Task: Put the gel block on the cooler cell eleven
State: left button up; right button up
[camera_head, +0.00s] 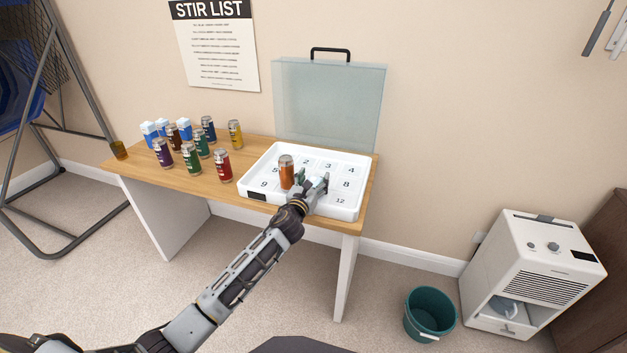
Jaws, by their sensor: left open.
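The cooler (348,212) is a white tray with numbered cells on the wooden table, its clear lid raised behind it. My left gripper (312,181) is open over the middle of the tray, and its hand and wrist cover the area around cell eleven, whose number I cannot see. An orange can (286,172) stands upright in the tray just left of the fingers. Several blue-and-white blocks, likely gel blocks, stand at the table's back left, one of them (148,131) at the left end. I cannot tell whether a block lies between the fingers. My right gripper is out of view.
Several cans stand on the left of the table (232,196), with a red can (223,165) nearest the tray. An amber glass (119,150) is at the left edge. A teal bucket (430,314) and a white machine (533,270) stand on the floor at right.

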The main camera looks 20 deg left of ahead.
pick_arm(q)
jog(key=shift+r, duration=0.1)
jog(key=shift+s, duration=1.1)
jog(key=shift+s+p, duration=0.35)
jog(key=shift+s, duration=0.45)
jog(key=shift+s+a, duration=0.15)
jog(key=shift+s, duration=1.7)
jog(key=shift+s+p, duration=0.35)
jog(key=shift+s, duration=1.9)
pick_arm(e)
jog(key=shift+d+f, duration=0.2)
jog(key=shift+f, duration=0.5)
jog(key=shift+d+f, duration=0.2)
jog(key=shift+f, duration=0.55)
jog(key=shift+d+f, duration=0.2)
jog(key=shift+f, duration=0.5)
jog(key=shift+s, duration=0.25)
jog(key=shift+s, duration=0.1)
